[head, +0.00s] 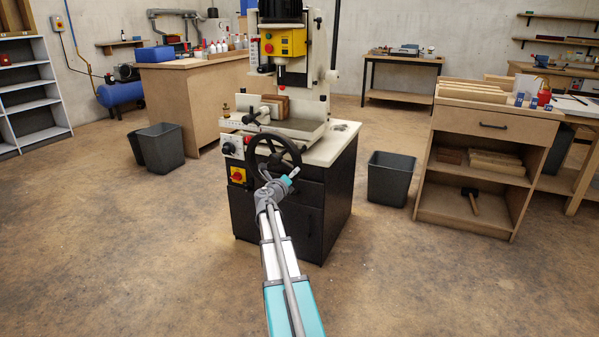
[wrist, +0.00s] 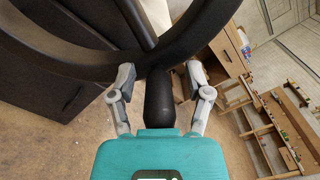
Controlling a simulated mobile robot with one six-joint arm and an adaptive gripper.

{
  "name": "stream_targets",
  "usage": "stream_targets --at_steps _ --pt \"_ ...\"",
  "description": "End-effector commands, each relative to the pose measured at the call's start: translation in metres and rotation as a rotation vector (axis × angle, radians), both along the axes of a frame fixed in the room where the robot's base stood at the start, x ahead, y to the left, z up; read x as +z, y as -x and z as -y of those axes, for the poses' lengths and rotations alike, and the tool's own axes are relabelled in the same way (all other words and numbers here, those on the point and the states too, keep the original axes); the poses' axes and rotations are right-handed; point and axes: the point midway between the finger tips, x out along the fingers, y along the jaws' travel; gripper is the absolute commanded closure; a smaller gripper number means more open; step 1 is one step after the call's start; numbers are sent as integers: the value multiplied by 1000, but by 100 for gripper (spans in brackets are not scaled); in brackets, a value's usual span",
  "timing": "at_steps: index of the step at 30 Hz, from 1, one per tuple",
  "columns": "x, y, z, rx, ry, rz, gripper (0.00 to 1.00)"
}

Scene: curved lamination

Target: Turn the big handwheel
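The big handwheel (head: 275,155) is black with spokes and sits on the front of a drill-press-like machine with a dark cabinet. In the wrist view its thick rim (wrist: 65,62) crosses the top. A black handle grip (wrist: 160,95) sticks out from the rim toward my palm. My gripper (wrist: 160,76) is open, with one finger on each side of this handle and a visible gap on both sides. In the head view my gripper (head: 291,175) is at the lower right of the wheel, and its fingers are too small to make out.
A wooden shelf cabinet (head: 482,130) is farther right. The floor in front is clear.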

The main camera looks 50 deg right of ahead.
Motion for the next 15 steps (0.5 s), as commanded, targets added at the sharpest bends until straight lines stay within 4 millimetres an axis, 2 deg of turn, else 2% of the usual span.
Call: stream_targets --at_steps 10,15 --pt "0 0 -2 1 -1 0 34" --pt "0 3 -12 2 -1 0 34"
